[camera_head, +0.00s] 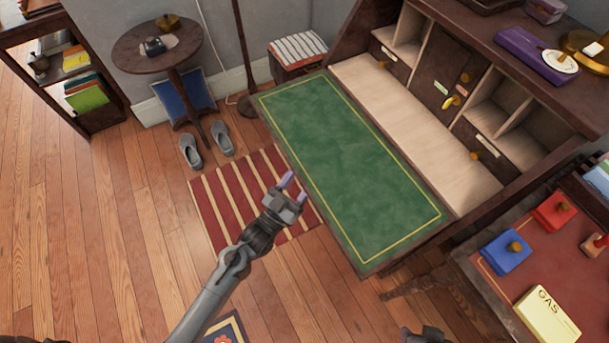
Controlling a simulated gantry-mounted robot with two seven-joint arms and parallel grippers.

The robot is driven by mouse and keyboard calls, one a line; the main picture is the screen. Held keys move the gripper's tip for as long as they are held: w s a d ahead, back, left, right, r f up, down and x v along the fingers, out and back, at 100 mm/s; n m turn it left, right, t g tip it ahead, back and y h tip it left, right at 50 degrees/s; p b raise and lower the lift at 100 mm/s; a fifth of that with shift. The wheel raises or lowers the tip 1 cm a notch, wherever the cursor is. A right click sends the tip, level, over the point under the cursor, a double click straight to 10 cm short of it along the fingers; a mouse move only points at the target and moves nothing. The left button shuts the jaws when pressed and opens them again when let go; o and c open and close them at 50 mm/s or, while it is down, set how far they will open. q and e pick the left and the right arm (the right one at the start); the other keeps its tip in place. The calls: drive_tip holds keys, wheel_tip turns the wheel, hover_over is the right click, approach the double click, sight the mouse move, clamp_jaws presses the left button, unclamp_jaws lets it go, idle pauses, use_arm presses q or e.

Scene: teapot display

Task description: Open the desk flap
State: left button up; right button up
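The desk flap (352,172) is folded down and lies open, its green, gold-lined inner face showing. Behind it the desk's pale interior (415,130) with its compartments and small drawers is exposed. My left gripper (287,182) is near the flap's left front edge, over the striped rug, its two light fingertips apart with nothing seen between them. I cannot tell whether it touches the flap's edge. Only a small dark part of my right arm (425,335) shows at the bottom edge; its fingers are out of view.
A round table (158,47), slippers (192,151) and a shelf (103,113) are at the left.

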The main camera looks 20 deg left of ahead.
use_arm(q)
drive_tip(key=shift+x, duration=0.8)
clamp_jaws()
